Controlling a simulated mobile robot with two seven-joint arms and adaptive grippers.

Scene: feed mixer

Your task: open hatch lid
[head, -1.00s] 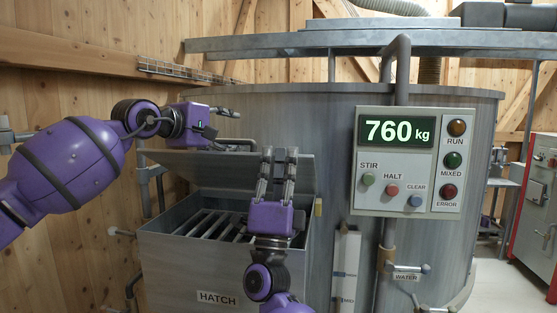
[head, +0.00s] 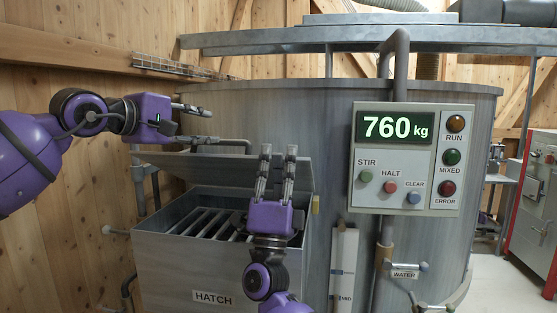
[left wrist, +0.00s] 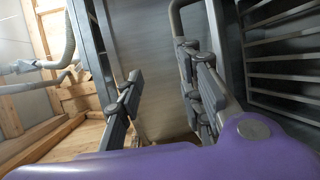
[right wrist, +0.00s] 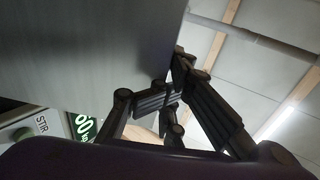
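The grey hatch lid (head: 170,161) stands raised, tilted back behind the hatch box (head: 215,297). The slatted grate (head: 212,222) inside shows; it also fills the right of the left wrist view (left wrist: 285,55). My left gripper (head: 206,126) is open and empty, above the lid's upper left part, with its fingers pointing right. The left wrist view shows its fingers apart with nothing between them. My right gripper (head: 278,155) points up in front of the lid's right part, fingers apart, hiding part of it. Whether it touches the lid cannot be told.
The big grey tank (head: 320,120) stands behind the hatch. A control panel (head: 385,195) reading 760 kg is to the right, with a pipe (head: 402,70) above it. A wooden wall (head: 60,260) and a wire tray (head: 178,66) are at the left.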

